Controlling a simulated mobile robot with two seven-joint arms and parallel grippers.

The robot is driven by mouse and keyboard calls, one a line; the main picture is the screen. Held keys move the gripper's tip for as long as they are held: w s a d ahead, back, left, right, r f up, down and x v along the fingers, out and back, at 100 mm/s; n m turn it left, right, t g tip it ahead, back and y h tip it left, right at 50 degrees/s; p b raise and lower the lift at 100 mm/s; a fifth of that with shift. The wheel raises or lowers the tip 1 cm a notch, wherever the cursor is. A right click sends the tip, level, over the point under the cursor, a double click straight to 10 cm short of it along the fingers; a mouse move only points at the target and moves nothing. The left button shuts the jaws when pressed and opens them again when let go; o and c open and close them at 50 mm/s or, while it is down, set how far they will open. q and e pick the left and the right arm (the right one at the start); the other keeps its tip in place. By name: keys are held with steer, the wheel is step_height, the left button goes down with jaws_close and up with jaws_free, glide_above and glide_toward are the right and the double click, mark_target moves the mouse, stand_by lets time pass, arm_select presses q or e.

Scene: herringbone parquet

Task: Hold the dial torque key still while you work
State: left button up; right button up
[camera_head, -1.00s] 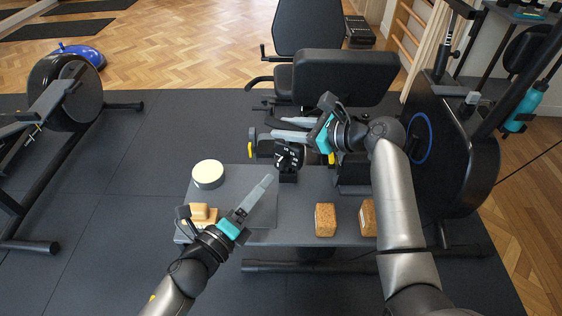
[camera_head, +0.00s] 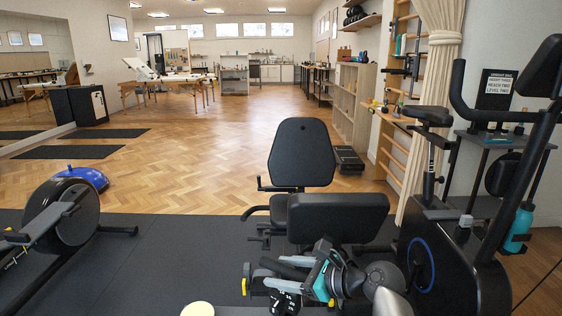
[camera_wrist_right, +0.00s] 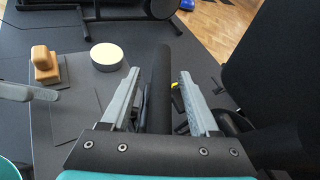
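The dial torque key shows at the lower edge of the head view as a dark dial part with white marks (camera_head: 284,301); its lower part is cut off. A black bar (camera_wrist_right: 160,85), apparently its handle, runs between the fingers of my right gripper (camera_wrist_right: 158,73) in the right wrist view. Gaps show on both sides of the bar, so the fingers look open around it. In the head view, the right gripper (camera_head: 279,270) reaches in from the right. My left gripper is outside the head view; one grey finger (camera_wrist_right: 28,92) shows at the left edge of the wrist view.
A round cream-topped tin (camera_wrist_right: 106,57) and a wooden block with a handle (camera_wrist_right: 46,66) sit on the grey bench. In the head view, the tin (camera_head: 198,309) is cut off below. An exercise machine (camera_head: 455,260) stands close at right.

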steer(key=shift+o, duration=0.2)
steer(key=shift+r, duration=0.15)
steer(key=v, duration=1.2)
